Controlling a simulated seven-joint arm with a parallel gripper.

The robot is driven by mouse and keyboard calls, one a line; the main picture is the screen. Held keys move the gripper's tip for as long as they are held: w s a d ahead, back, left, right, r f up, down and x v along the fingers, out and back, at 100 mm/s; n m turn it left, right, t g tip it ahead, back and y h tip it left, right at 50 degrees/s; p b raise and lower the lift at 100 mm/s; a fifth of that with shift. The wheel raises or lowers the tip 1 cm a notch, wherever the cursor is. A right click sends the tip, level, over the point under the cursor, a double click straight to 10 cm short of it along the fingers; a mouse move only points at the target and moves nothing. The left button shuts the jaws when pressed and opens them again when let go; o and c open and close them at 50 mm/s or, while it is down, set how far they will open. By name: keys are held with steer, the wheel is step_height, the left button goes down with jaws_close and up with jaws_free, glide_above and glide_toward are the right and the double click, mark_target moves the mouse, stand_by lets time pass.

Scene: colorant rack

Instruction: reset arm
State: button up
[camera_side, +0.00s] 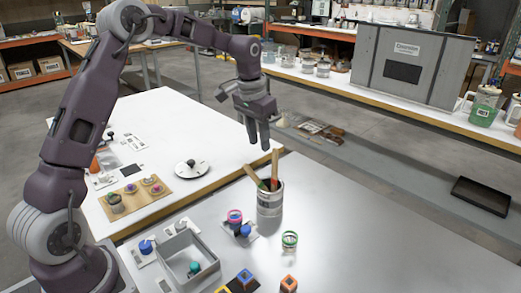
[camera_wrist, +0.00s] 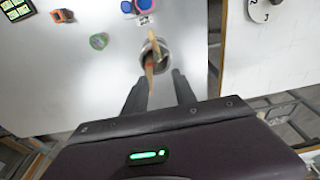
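My gripper (camera_side: 258,132) hangs from the raised arm with its fingers pointing down, above and behind the metal can in the side view. In the wrist view the two fingers of my gripper (camera_wrist: 161,95) stand apart, with nothing held between them. The grey can (camera_side: 270,200) stands upright on the metal table and holds wooden-handled tools (camera_side: 275,165). The can also shows beyond the fingertips in the wrist view (camera_wrist: 165,58).
Near the can are a green-rimmed cup (camera_side: 289,240), pink and blue colorant pieces (camera_side: 235,217), an orange block (camera_side: 289,284) and a grey open bin (camera_side: 165,252). A wooden board (camera_side: 130,197) with small pots lies on the white table. The metal table's right part is clear.

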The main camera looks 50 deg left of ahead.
steer(key=shift+r, duration=0.1)
steer(key=s+d+r+t+y, duration=0.1)
steer(key=s+d+r, duration=0.5)
steer(key=s+r, duration=0.55)
steer(key=s+d+f+t, duration=0.1)
steer(key=s+d, duration=0.1)
steer(key=s, duration=0.9)
steer(key=s+d+f+t+h, duration=0.1)
steer(key=s+d, duration=0.1)
steer(key=s, duration=0.9)
steer(key=shift+d+f+t, duration=0.15)
steer(key=shift+d+t, duration=0.15)
steer(key=shift+t, duration=0.1)
